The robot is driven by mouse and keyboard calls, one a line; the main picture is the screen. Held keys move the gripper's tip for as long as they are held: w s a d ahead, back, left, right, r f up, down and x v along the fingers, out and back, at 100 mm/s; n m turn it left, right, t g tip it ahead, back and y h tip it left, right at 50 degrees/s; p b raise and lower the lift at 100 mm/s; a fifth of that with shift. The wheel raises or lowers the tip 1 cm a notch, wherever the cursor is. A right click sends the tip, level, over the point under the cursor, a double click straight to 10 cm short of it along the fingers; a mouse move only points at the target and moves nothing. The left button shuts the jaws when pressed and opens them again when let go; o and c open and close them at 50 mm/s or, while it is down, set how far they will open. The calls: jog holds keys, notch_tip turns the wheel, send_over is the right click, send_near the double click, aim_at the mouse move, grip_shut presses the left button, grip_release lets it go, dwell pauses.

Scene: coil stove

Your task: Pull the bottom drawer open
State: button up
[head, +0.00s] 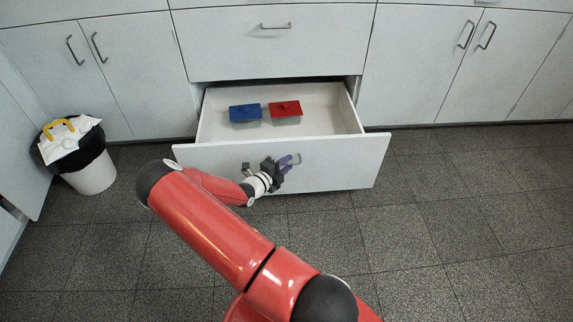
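The bottom drawer (340,165) stands pulled well out from the white cabinet, and its inside shows from above. A blue lidded box (245,112) and a red lidded box (285,108) sit side by side in it towards the back. My gripper (290,162) is at the drawer's front face, at the metal handle (298,158), with its purple-grey fingers over or against it. The gripper hides the middle of the handle. The fingers are too small to tell whether they are shut on it.
A closed drawer (275,45) is above, with closed cupboard doors on both sides. A white bin (92,176) with a black liner, paper and a yellow item stands at the left. The dark tiled floor (450,220) is clear in front and at the right.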

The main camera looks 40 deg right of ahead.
jog(key=v, duration=0.7)
jog(key=shift+a, duration=0.2)
jog(key=s+a+r+n+y, duration=0.5)
jog(key=s+a+r+n, duration=0.2)
jog(key=r+n, duration=0.3)
jog(key=s+a+r+n+t+y, duration=0.1)
jog(key=s+a+r+n+y, duration=0.4)
jog(key=s+r+n, duration=0.4)
jog(key=s+a+r+n+t+y, duration=0.1)
jog(key=s+a+r+n+y, duration=0.5)
jog(key=r+n, duration=0.6)
notch_tip(320, 180, up, 5)
jog(key=s+a, duration=0.2)
jog(key=shift+s+a+f+n, duration=0.2)
jog(key=shift+s+a+n, duration=0.05)
jog(key=shift+a+n, duration=0.05)
